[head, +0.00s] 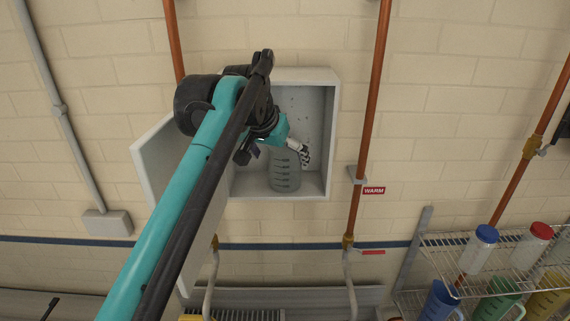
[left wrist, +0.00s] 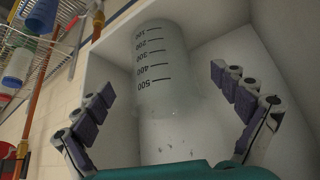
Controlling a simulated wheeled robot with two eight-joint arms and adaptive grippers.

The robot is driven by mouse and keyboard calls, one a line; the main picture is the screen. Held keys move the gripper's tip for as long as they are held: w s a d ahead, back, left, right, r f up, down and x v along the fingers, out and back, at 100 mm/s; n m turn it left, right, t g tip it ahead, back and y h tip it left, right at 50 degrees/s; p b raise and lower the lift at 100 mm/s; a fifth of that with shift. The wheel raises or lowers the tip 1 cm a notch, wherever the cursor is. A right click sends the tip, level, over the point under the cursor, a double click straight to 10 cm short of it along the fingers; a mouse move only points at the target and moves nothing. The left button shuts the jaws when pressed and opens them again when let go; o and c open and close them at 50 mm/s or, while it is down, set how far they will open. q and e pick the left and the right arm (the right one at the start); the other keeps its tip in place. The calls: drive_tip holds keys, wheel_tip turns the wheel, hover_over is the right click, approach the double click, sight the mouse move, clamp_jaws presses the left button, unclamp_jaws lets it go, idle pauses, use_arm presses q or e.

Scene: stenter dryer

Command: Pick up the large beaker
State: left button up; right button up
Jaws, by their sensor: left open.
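The large beaker (head: 284,172) is clear grey with dark graduation marks and stands upright on the floor of an open wall cabinet (head: 327,150). My left gripper (head: 301,153) is inside the cabinet, at the upper part of the beaker. In the left wrist view, the beaker (left wrist: 165,70) shows marks from 100 to 500. My left gripper (left wrist: 163,85) is open there, with one finger on each side of the beaker and visible gaps between. The gripper and arm hide part of the cabinet in the head view. My right gripper is not in view.
The cabinet door (head: 165,160) is swung open to the left, partly behind my left arm. Copper pipes run up the wall beside the cabinet. A wire rack (head: 470,250) with bottles and coloured jugs stands at the lower right.

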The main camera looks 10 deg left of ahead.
use_arm(q)
drive_tip(key=x, duration=0.3)
drive_tip(key=p+x, duration=0.1)
drive_tip(key=x, duration=0.2)
drive_tip(key=shift+w+r, duration=0.2)
drive_tip(key=shift+w, duration=0.05)
drive_tip(key=shift+f, duration=0.3)
drive_tip(key=shift+s+d, duration=0.1)
drive_tip(key=shift+s, duration=0.1)
drive_tip(key=shift+w, duration=0.15)
drive_tip(key=c, duration=1.3)
